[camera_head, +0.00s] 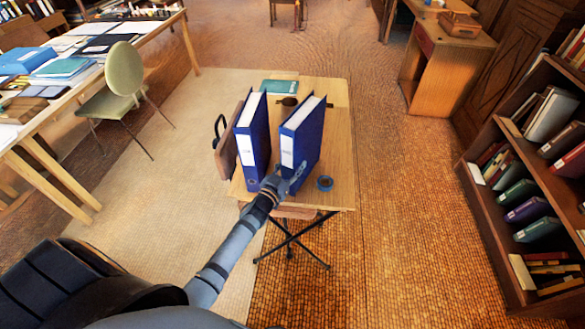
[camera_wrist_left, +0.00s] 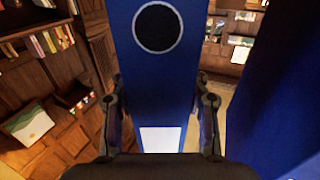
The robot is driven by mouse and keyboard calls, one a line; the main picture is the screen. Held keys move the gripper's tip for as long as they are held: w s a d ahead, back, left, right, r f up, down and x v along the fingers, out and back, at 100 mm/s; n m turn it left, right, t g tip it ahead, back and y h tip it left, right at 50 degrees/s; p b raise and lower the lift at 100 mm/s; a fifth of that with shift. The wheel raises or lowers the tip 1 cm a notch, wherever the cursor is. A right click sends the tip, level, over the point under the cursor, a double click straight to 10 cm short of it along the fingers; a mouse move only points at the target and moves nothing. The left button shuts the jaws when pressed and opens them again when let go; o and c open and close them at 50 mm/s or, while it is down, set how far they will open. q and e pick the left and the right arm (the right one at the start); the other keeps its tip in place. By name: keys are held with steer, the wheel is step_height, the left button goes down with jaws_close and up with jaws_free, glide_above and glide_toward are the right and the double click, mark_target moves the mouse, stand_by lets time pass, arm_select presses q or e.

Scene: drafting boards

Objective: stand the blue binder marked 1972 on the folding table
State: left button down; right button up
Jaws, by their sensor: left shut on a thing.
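Two blue binders with white spine labels are upright at the folding table (camera_head: 335,150). One is the left binder (camera_head: 259,140); the other is the right binder (camera_head: 308,145). The label writing is too small to read, so I cannot tell which is marked 1972. My left gripper (camera_head: 284,186) is shut on the lower spine of the right binder. In the left wrist view, the held binder's spine (camera_wrist_left: 155,75) is between the fingers, its round hole and white label showing. I cannot tell whether its base touches the table. My right gripper is not in view.
A bookcase (camera_head: 510,170) is far right.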

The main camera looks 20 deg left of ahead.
arm_select(q)
steer(key=c, duration=1.1)
jaws_free()
steer(key=shift+s+f, duration=0.1)
steer(key=o, duration=0.4)
steer(key=shift+o, duration=0.2)
steer(key=shift+r, duration=0.3)
steer(key=s+a+b, duration=0.1)
steer(key=s+b, duration=0.1)
steer(key=s, duration=1)
steer(key=shift+a, duration=0.2)
steer(key=shift+f, duration=0.1)
